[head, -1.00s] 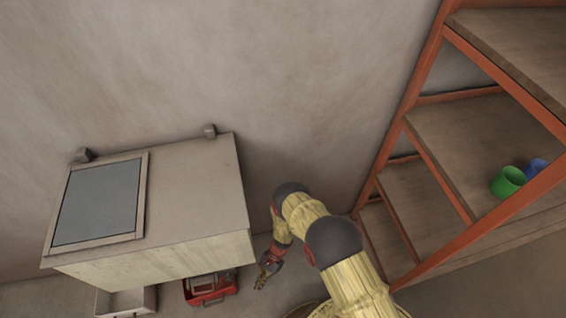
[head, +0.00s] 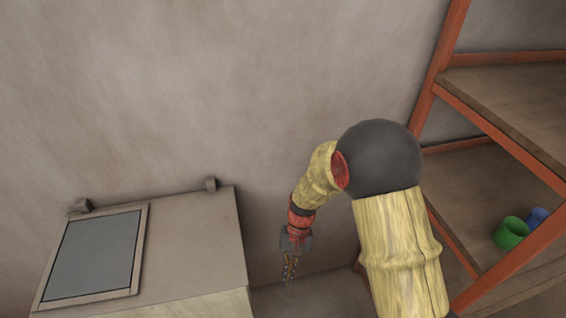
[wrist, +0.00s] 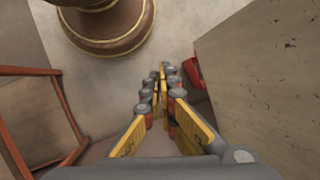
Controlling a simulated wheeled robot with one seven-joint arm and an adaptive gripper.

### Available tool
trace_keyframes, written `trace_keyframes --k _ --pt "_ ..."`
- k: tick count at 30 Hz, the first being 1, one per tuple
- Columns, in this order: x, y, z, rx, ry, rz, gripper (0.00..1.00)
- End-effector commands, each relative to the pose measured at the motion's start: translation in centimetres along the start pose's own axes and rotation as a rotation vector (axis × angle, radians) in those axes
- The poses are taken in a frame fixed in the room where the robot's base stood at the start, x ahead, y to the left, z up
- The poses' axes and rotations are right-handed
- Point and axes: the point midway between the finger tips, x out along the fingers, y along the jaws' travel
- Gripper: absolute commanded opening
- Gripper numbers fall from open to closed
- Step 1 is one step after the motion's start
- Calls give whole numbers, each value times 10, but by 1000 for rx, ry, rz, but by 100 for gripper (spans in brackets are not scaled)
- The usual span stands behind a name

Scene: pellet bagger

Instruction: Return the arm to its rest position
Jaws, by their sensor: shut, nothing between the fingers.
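My arm is raised and bent in the head view, with its hand hanging down in front of the wall. My gripper (head: 288,281) points downward, to the right of the pale machine cabinet (head: 190,255), and looks apart from it. In the wrist view my gripper (wrist: 162,72) shows its two yellow fingers converging at the tips, shut with nothing between them. The floor (wrist: 125,75) lies below the fingertips.
The cabinet side (wrist: 265,80) is close on the right in the wrist view, with a red object (wrist: 194,72) beside it. An orange-framed shelf (head: 500,140) stands at right, holding a green cup (head: 510,233) and a blue cup (head: 537,217). Wall space above the cabinet is clear.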

Motion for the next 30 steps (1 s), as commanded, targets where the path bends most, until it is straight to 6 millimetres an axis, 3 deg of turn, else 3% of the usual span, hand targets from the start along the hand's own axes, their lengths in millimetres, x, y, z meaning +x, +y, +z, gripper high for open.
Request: trace_keyframes --k 1,3,12,24,30 --pt "-22 6 11 -18 28 8 0" --pt "-46 16 25 -42 61 23 0" --pt "-131 58 90 -118 218 90 0" --pt "-208 106 173 -141 486 158 0" --pt "-243 118 208 -122 654 161 0"
